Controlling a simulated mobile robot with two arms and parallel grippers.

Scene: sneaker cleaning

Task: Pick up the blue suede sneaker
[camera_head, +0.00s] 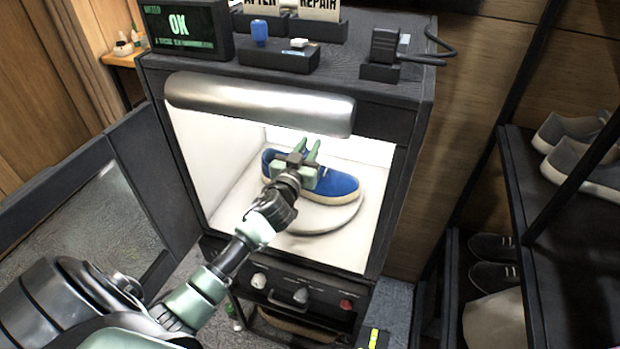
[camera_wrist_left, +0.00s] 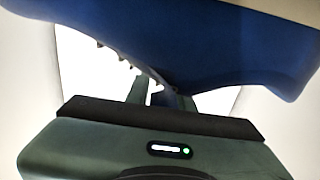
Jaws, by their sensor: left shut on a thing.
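The blue suede sneaker (camera_head: 338,184) with a cream sole is inside the lit white chamber of a dark cabinet, over a round white turntable (camera_head: 318,218). I cannot tell whether its sole touches the turntable. My left gripper (camera_head: 305,152) reaches in through the chamber's front opening and is shut on the sneaker near its middle. In the left wrist view the blue sneaker (camera_wrist_left: 220,45) fills the upper part, and the left gripper's fingers (camera_wrist_left: 165,98) meet its edge. Their contact is partly hidden. My right gripper is not in view.
The silver bar (camera_head: 258,103) crosses the top of the chamber opening. Knobs (camera_head: 300,296) line the front below. The display reading OK (camera_head: 187,27) and small trays stand on top. The shelf rack (camera_head: 518,200) at right holds several grey shoes.

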